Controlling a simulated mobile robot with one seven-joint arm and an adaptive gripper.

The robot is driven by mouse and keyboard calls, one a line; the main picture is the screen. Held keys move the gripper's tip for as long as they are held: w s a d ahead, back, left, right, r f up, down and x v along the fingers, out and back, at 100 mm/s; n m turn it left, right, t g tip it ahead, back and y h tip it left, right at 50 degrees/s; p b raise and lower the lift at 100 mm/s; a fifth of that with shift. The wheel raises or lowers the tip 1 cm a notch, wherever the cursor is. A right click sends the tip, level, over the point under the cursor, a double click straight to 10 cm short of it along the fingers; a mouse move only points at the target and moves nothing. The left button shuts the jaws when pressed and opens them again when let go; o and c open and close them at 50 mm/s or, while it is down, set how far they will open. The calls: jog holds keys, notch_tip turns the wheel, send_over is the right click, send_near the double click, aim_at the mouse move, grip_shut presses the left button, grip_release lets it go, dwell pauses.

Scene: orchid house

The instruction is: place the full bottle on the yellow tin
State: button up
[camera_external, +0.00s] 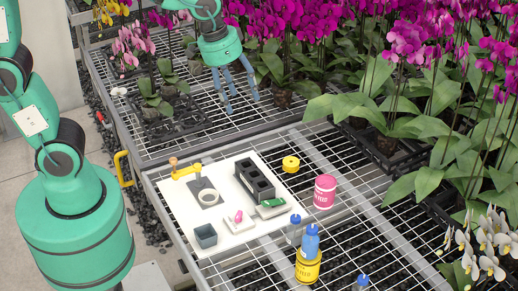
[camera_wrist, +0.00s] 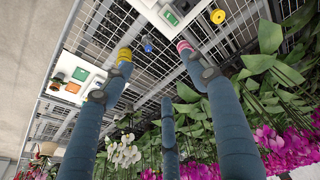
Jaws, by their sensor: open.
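The yellow tin (camera_external: 308,270) stands on the wire mesh bench at the bottom of the external view. A blue-filled bottle (camera_external: 310,243) with a blue cap appears upright on top of it. A paler, clear-looking bottle (camera_external: 294,231) with a blue cap stands just left of it, behind the tin. My gripper (camera_external: 236,95) is open and empty, high at the back, far from the tin and bottles. Its spread fingers (camera_wrist: 165,75) fill much of the wrist view.
Orchids (camera_external: 410,100) crowd the right side.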

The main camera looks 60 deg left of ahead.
jog(key=s+a+r+t, duration=0.1)
jog(key=s+a+r, duration=0.1)
jog(key=s+a, duration=0.4)
jog(key=s+a+r+t, duration=0.1)
jog(key=s+a+r, duration=0.1)
jog(key=s+a, duration=0.5)
jog(key=s, duration=0.5)
jog(key=shift+a+r+n+t+y, duration=0.2)
jog(key=shift+r+n+t+y, duration=0.1)
jog(key=shift+n+y, duration=0.1)
jog(key=shift+f, duration=0.1)
jog(key=shift+f+b, duration=0.6)
jog(key=shift+b, duration=0.05)
jog(key=shift+o, duration=0.5)
